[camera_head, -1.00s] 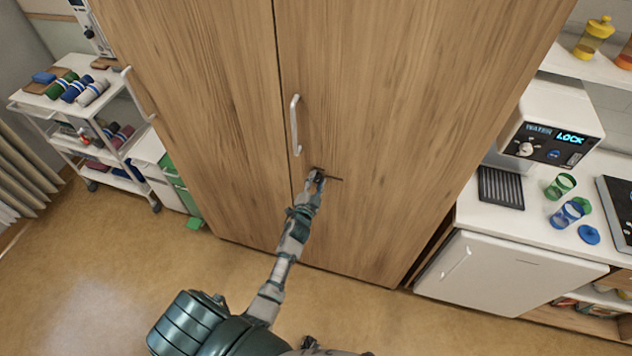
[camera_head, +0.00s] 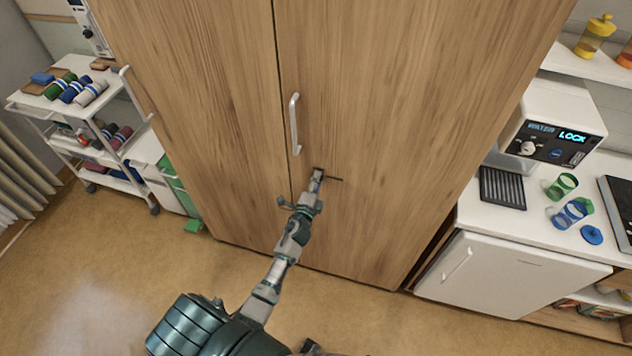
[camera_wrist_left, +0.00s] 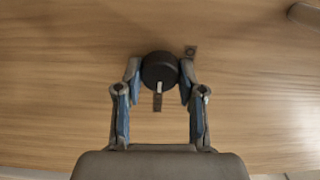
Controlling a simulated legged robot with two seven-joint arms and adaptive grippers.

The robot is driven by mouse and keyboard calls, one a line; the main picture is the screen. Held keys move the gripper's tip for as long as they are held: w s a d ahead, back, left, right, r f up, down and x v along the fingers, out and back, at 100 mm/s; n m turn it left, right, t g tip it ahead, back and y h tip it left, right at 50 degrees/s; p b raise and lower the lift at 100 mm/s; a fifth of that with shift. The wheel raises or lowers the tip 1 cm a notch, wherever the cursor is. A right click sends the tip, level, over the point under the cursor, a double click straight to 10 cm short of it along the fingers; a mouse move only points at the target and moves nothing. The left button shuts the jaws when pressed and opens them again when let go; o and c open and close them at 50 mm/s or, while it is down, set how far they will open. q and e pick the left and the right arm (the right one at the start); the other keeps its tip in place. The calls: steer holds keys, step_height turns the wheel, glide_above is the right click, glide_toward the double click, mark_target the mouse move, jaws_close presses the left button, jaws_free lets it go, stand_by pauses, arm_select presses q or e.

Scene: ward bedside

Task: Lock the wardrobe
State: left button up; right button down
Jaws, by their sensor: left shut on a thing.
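The wardrobe (camera_head: 400,110) is tall and wooden, with two doors that look shut. Its lock knob (camera_wrist_left: 160,68) is round and black in the left wrist view, with a pale pointer line towards the picture's bottom. A small dark mark (camera_wrist_left: 157,103) lies just below the pointer and another dark mark (camera_wrist_left: 190,51) lies at the knob's upper right. My left gripper (camera_head: 317,178) is at the knob, below the handle. In the left wrist view its fingers (camera_wrist_left: 160,76) are shut on the knob from both sides. In the head view the gripper mostly hides the knob.
A white vertical handle (camera_head: 294,124) stands out above my left gripper. A white trolley (camera_head: 42,103) with rolls is on the left. A counter (camera_head: 480,218) with a water unit (camera_head: 548,130) and cups is on the right. The floor in front is clear.

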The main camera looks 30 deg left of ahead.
arm_select(q)
steer(key=shift+f, duration=0.2)
stand_by(0.3)
steer(key=o, duration=1.1)
steer(key=v, duration=1.2)
steer(key=shift+d, duration=0.1)
